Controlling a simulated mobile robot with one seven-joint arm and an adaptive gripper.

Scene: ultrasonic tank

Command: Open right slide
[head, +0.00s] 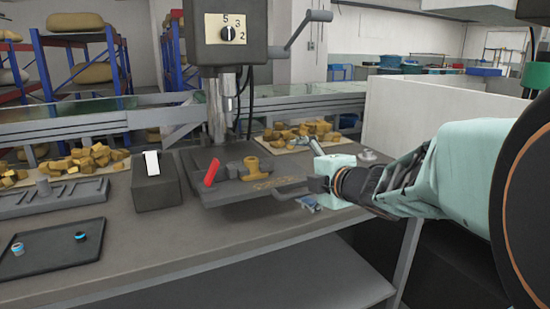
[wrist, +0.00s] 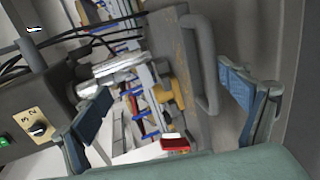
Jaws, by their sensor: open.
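A grey drill press stands on the workbench, with a flat grey table (head: 235,192) under its spindle. A grey bar handle (wrist: 207,62) on a flat grey panel shows in the wrist view, between my fingers and closer to the right one. I cannot tell whether this panel is the right slide. My gripper (head: 308,174) is at the right end of the press table in the head view. In the wrist view my gripper (wrist: 165,78) is open, its two blue-padded fingers wide apart, with nothing held. Contact with the handle cannot be told.
A red lever (head: 211,173) and yellow-brown parts stand on the press table. The press head (head: 225,38) hangs above. Trays of yellow-brown blocks (head: 310,130) lie behind. A black box (head: 155,180) and dark tray (head: 55,248) are left.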

